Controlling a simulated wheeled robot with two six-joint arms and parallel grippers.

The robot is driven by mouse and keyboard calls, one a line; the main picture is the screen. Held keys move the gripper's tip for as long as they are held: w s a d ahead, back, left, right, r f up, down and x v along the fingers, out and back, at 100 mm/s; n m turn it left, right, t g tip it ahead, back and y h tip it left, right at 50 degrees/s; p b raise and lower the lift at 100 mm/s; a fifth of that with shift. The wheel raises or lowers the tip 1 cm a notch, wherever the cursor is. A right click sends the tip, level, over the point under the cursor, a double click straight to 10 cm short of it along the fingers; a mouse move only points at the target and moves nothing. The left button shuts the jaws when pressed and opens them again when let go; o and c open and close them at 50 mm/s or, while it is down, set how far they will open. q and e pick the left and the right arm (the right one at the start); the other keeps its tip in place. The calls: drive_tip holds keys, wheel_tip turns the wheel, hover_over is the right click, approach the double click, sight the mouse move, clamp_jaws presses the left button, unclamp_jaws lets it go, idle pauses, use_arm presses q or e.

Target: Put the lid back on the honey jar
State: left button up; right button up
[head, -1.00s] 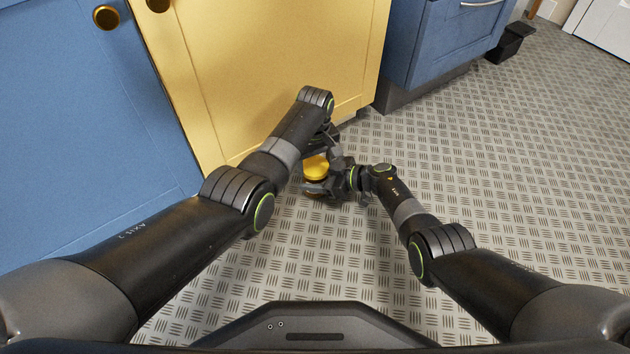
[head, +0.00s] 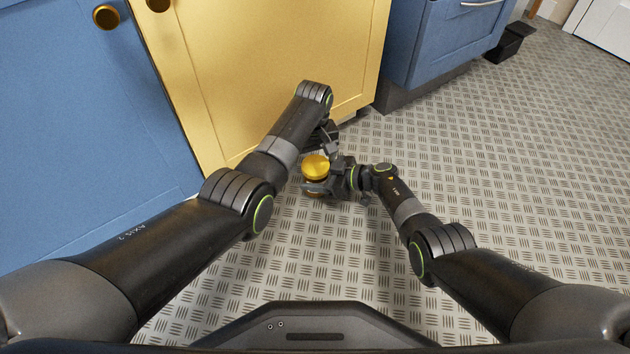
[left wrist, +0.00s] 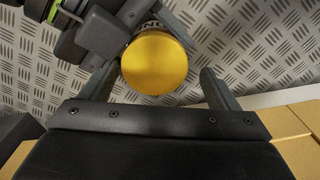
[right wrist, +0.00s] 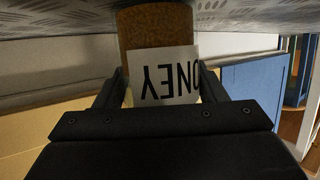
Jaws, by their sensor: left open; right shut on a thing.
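The round gold lid (head: 316,165) sits over the honey jar, which my right gripper (head: 320,187) is shut on. In the right wrist view the amber jar (right wrist: 158,25) stands between the fingers, its white label (right wrist: 162,80) upside down in the picture; the lid is hidden there. In the left wrist view the lid (left wrist: 155,62) lies between the spread fingers of my left gripper (left wrist: 163,72), with a gap on the right. In the head view my left gripper (head: 324,143) is just behind the lid. I cannot tell whether the lid is fully seated.
A yellow cabinet door (head: 270,70) stands close behind both grippers. Blue cabinets (head: 80,130) flank it on the left and right (head: 440,45). The patterned metal floor (head: 500,180) is clear on the right.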

use_arm(q)
drive_tip(key=r, duration=0.3)
drive_tip(key=shift+d+r, duration=0.1)
drive_tip(key=shift+d, duration=0.15)
drive_tip(key=shift+c, duration=1.1)
drive_tip(key=shift+r, duration=0.3)
drive_tip(key=shift+c, duration=0.3)
drive_tip(key=shift+r+n, duration=1.45)
drive_tip(key=shift+n, duration=0.25)
drive_tip(key=shift+f, duration=4.05)
